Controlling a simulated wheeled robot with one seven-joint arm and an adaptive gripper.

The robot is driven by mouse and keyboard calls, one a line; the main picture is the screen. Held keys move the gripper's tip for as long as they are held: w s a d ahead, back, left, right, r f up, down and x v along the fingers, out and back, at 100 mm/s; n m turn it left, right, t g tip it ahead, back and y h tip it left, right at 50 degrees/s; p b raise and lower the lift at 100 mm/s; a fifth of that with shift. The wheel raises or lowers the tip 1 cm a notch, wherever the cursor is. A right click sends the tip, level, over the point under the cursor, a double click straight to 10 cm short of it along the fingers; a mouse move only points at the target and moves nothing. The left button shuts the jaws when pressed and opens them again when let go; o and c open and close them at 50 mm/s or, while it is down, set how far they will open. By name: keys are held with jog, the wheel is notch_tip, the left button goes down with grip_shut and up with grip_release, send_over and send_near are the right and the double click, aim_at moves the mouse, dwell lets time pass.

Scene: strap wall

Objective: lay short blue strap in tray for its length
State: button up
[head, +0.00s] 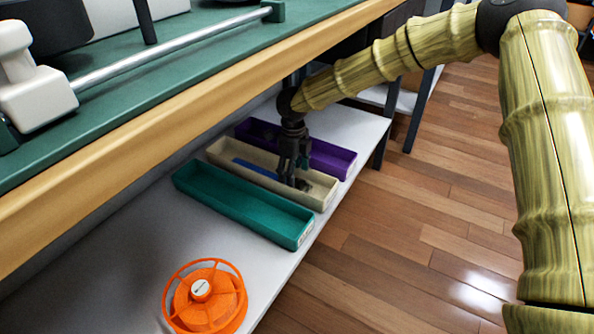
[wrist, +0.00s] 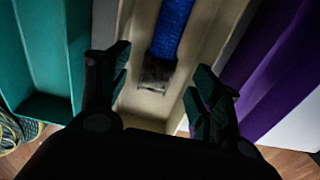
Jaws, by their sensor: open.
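A blue strap (head: 255,170) lies in the beige tray (head: 222,157), along the tray's length. In the wrist view the strap (wrist: 173,30) ends in a grey metal-looking end piece (wrist: 157,72) close to the beige tray's near end (wrist: 145,108). My gripper (head: 297,180) reaches down into the beige tray near its right end. In the wrist view my gripper (wrist: 158,80) is open, with one finger on each side of the strap's end piece and space between. The strap's far end is out of the wrist view.
A teal tray (head: 245,208) lies on one side of the beige tray and a purple tray (head: 330,157) on the other. An orange reel (head: 205,297) sits on the shelf (head: 140,240). The green-topped bench (head: 150,75) overhangs the shelf. Wooden floor (head: 400,235) is clear at right.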

jog(key=shift+r+b, duration=1.15)
jog(key=shift+r, duration=0.45)
jog(key=shift+s+d+r, duration=0.1)
jog(key=shift+d+r, duration=0.1)
jog(key=shift+r, duration=0.3)
jog(key=shift+s+d+r+p, duration=0.15)
jog(key=shift+s+d+p, duration=0.1)
jog(key=shift+p, duration=0.35)
jog(key=s+d+p, duration=0.8)
jog(key=d+p, duration=0.2)
jog(key=d, duration=0.1)
jog(key=s+d+r+p, duration=0.1)
jog(key=s+d+p, duration=0.7)
jog(key=d+p, duration=0.3)
jog(key=shift+s+d+r, duration=0.3)
jog(key=shift+s+d, duration=0.05)
jog(key=shift+d, duration=0.2)
